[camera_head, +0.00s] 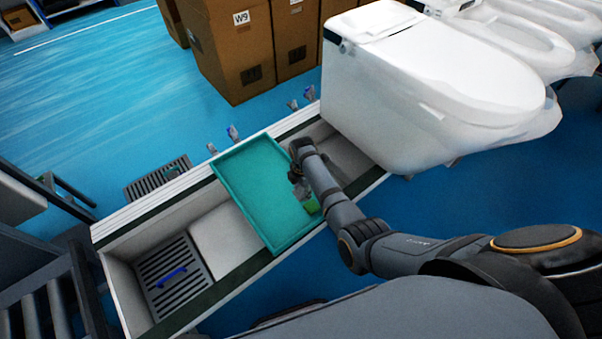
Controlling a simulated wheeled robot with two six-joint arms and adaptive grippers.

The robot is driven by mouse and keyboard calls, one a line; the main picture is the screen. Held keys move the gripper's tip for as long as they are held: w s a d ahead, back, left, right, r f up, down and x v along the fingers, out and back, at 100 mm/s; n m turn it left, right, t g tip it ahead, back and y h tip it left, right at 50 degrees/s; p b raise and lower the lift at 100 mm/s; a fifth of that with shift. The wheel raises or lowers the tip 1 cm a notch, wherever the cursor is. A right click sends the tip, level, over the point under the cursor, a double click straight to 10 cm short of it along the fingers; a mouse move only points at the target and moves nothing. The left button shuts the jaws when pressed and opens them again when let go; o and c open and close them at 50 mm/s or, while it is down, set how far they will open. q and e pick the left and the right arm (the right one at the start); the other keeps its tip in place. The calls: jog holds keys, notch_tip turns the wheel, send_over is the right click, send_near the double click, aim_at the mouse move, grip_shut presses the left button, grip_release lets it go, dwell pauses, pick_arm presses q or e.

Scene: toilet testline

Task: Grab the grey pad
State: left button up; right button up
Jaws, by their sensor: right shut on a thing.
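My right gripper (304,194) reaches down over the right side of a teal tray (252,178). It is shut on a small greyish thing at its tips, which looks like the grey pad, though the arm and fingers hide most of it. A small bright green piece (312,207) shows just below the fingers, by the tray's right rim. I cannot tell whether the held thing touches the tray. My left gripper is not in view.
The tray lies across a long white trough-like line (118,241). A dark slatted grate (173,275) with a blue strip sits in its left end. A white toilet (420,95) stands at the right end, with more behind. Cardboard boxes (228,50) stand at the back.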

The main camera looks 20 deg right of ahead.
pick_arm(q)
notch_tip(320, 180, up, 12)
jog(key=p, duration=1)
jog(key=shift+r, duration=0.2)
pick_arm(e)
jog(key=s+a+r, duration=0.1)
jog(key=s+r, duration=0.2)
jog(key=s, duration=0.5)
jog(key=shift+s+a+r, duration=0.2)
jog(key=shift+a+r, duration=0.05)
